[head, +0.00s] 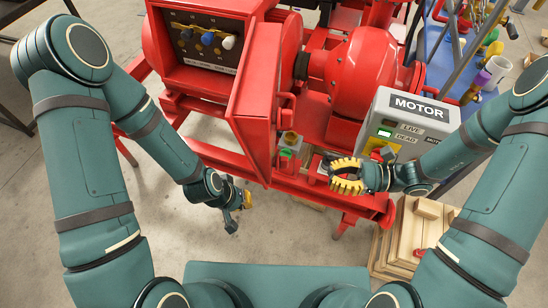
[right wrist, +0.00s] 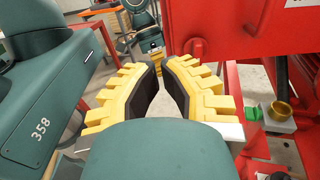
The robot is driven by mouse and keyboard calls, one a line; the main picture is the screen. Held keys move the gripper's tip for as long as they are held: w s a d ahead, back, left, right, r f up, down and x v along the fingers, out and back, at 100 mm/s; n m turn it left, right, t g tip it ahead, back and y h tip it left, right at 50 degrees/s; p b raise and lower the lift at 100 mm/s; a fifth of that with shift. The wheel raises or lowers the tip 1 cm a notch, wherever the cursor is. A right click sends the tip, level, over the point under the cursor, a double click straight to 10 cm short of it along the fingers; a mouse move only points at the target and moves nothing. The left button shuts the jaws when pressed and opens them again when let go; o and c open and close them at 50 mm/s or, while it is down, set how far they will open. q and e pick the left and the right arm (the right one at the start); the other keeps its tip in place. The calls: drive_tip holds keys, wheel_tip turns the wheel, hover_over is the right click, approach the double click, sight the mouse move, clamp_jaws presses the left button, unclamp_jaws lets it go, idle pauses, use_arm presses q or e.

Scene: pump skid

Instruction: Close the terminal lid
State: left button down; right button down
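The red terminal lid (head: 258,100) stands swung open at the right side of the terminal box (head: 180,72), whose dark panel with blue and white terminals is exposed. A red handle (head: 286,106) is on the lid's right side. A large red panel, apparently the lid (right wrist: 245,30), fills the upper right of the right wrist view. My right gripper (head: 347,177) is to the lid's lower right, apart from it. Its yellow fingers (right wrist: 163,80) are apart with nothing between them. My left gripper (head: 244,198) hangs below the lid, seen edge-on; its opening is unclear.
A grey MOTOR box (head: 408,125) with a lit green DEAD lamp is just right of my right gripper. A brass-topped fitting (head: 289,140) sits below the lid. The red skid rail (head: 330,193) runs underneath. A wooden crate (head: 407,240) stands lower right.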

drive_tip(key=p, duration=0.1)
hover_over(277, 168)
drive_tip(key=s, duration=0.3)
drive_tip(key=shift+d+r+t, duration=0.1)
drive_tip(key=shift+r+t, duration=0.2)
drive_tip(key=shift+r, duration=0.1)
drive_tip(key=shift+m, duration=0.3)
